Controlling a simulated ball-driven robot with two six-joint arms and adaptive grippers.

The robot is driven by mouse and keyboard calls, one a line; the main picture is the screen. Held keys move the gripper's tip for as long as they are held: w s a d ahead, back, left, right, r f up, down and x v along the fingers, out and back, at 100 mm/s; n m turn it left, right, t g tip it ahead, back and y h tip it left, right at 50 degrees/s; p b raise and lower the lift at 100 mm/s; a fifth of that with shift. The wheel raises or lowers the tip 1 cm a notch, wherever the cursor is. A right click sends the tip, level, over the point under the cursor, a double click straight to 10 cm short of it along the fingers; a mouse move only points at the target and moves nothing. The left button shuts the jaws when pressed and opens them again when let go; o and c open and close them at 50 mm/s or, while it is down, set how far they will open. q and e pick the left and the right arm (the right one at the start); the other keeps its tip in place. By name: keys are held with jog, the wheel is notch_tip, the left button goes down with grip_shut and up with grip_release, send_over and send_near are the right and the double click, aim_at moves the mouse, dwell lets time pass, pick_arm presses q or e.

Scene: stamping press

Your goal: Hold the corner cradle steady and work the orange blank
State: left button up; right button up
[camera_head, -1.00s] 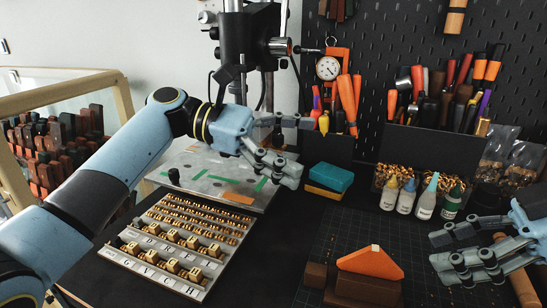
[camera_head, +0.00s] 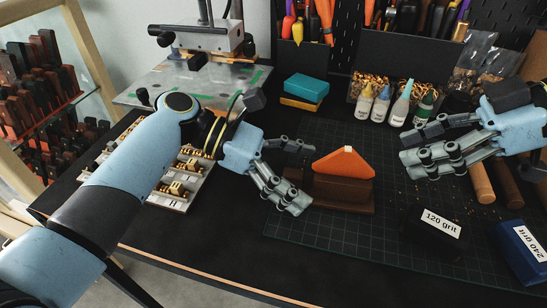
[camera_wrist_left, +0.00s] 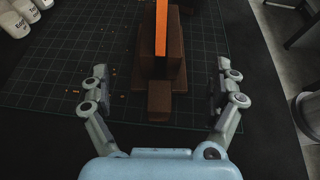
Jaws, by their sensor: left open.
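The orange blank (camera_head: 343,163) is a triangular piece with a pale mark at its peak. It stands upright in the brown wooden corner cradle (camera_head: 343,196) on the cutting mat. My left gripper (camera_head: 306,178) is open at the cradle's left end, and its lower finger hides part of that end. In the left wrist view, the cradle's narrow end (camera_wrist_left: 160,100) lies between the spread fingers with gaps on both sides, and the blank (camera_wrist_left: 161,28) shows edge-on beyond. My right gripper (camera_head: 409,150) is open and empty, to the right of the blank and apart from it.
Dark sanding blocks labelled 120 grit (camera_head: 432,232) and 240 grit (camera_head: 523,250) lie at the front right. Wooden handles (camera_head: 481,183) lie under the right gripper. Small bottles (camera_head: 400,104) and teal and yellow boxes (camera_head: 305,88) stand behind.

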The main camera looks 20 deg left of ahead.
pick_arm(q)
jog(key=shift+x, duration=1.05)
jog(key=c, duration=1.9)
jog(key=shift+c, duration=0.2)
grip_shut()
jog(key=shift+p, duration=0.7)
